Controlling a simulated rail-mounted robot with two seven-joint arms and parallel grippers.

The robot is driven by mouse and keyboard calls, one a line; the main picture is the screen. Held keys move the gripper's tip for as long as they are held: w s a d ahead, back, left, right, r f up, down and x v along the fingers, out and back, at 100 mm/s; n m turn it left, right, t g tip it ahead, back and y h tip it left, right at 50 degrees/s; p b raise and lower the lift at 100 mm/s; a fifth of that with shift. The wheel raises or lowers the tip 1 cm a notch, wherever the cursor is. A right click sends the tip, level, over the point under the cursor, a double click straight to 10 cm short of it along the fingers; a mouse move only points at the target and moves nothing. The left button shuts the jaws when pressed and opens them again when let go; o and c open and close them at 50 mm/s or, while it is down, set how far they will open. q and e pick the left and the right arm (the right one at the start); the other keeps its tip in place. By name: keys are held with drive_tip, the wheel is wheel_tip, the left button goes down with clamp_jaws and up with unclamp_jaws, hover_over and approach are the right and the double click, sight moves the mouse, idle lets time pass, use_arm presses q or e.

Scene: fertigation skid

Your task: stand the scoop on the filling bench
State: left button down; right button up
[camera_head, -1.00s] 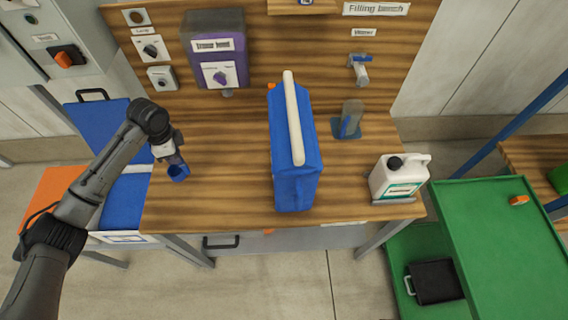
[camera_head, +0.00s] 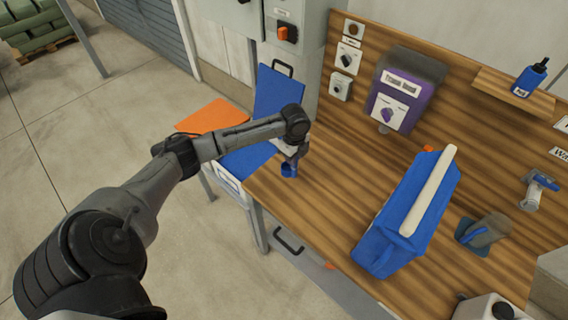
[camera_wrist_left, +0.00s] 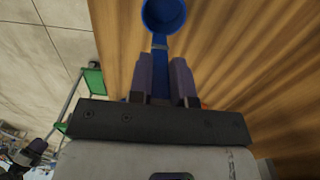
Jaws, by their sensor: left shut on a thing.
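The blue scoop (camera_head: 289,170) is in my left gripper (camera_head: 291,155), near the left end of the wooden filling bench (camera_head: 325,205). In the left wrist view the scoop's round cup (camera_wrist_left: 163,14) sticks out beyond the fingers. Its handle runs between the two fingers of my left gripper (camera_wrist_left: 165,68), which are shut on it. The bench top shows behind and to the right in that view. The scoop appears to be held above the bench; the exact gap cannot be told.
A big blue bag-like container (camera_head: 405,220) with a pale top strip stands mid-bench. A purple dispenser (camera_head: 402,95) hangs on the back panel. Bare wood lies left of the container.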

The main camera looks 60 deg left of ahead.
sight(283, 164)
use_arm(q)
drive_tip(key=s+a+f, duration=0.2)
drive_tip(key=a, duration=0.1)
drive_tip(key=shift+a+f, duration=0.1)
drive_tip(key=shift+f, duration=0.05)
drive_tip(key=shift+s+f, duration=0.1)
drive_tip(key=shift+f, duration=1.95)
drive_tip(key=c, duration=1.1)
unclamp_jaws()
drive_tip(key=shift+f, duration=0.1)
drive_tip(key=shift+o, duration=0.2)
